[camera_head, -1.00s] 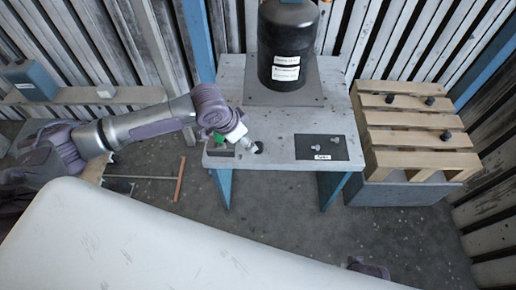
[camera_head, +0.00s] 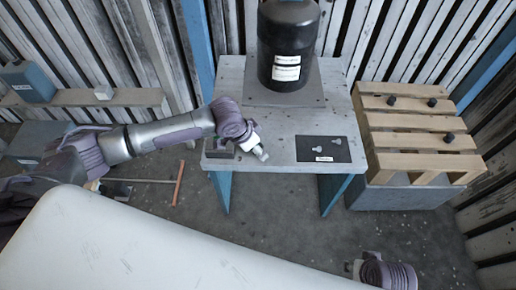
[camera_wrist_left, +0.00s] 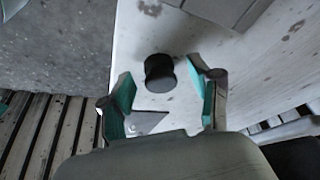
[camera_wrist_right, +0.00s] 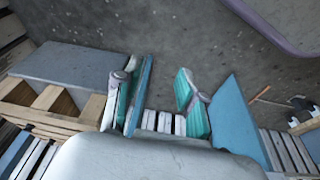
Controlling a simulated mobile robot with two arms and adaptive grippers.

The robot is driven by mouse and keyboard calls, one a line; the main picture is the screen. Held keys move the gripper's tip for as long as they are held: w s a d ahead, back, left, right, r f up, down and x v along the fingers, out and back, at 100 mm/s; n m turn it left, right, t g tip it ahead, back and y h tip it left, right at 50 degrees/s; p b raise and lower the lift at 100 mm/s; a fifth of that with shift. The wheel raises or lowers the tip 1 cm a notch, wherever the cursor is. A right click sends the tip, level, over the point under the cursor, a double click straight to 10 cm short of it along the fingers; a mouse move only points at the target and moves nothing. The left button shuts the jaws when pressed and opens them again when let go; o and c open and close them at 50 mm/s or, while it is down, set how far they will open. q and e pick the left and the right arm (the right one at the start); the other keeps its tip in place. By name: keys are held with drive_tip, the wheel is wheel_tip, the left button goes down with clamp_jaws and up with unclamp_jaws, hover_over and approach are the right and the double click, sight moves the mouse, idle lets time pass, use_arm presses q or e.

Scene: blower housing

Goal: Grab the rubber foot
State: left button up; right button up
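The rubber foot (camera_wrist_left: 160,74) is a short black cylinder on the pale worktable, seen in the left wrist view. My left gripper (camera_wrist_left: 162,85) is open, with one teal-padded finger on each side of the foot in the picture. Gaps show on both sides, so the fingers appear not to touch it. In the head view my left gripper (camera_head: 256,149) is low at the table's front edge, and the foot there is hidden. My right gripper (camera_wrist_right: 157,85) is open and empty, away from the table.
A black tank (camera_head: 287,45) stands on a plate at the table's back. A dark mat (camera_head: 343,155) with two bolts lies to the right. A wooden pallet (camera_head: 410,117) with three black pieces rests on a grey block. Bare tabletop (camera_head: 275,125) lies between mat and tank.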

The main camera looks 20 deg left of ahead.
use_arm(q)
drive_tip(key=c, duration=0.9)
drive_tip(key=shift+c, duration=0.2)
drive_tip(key=shift+r, duration=0.1)
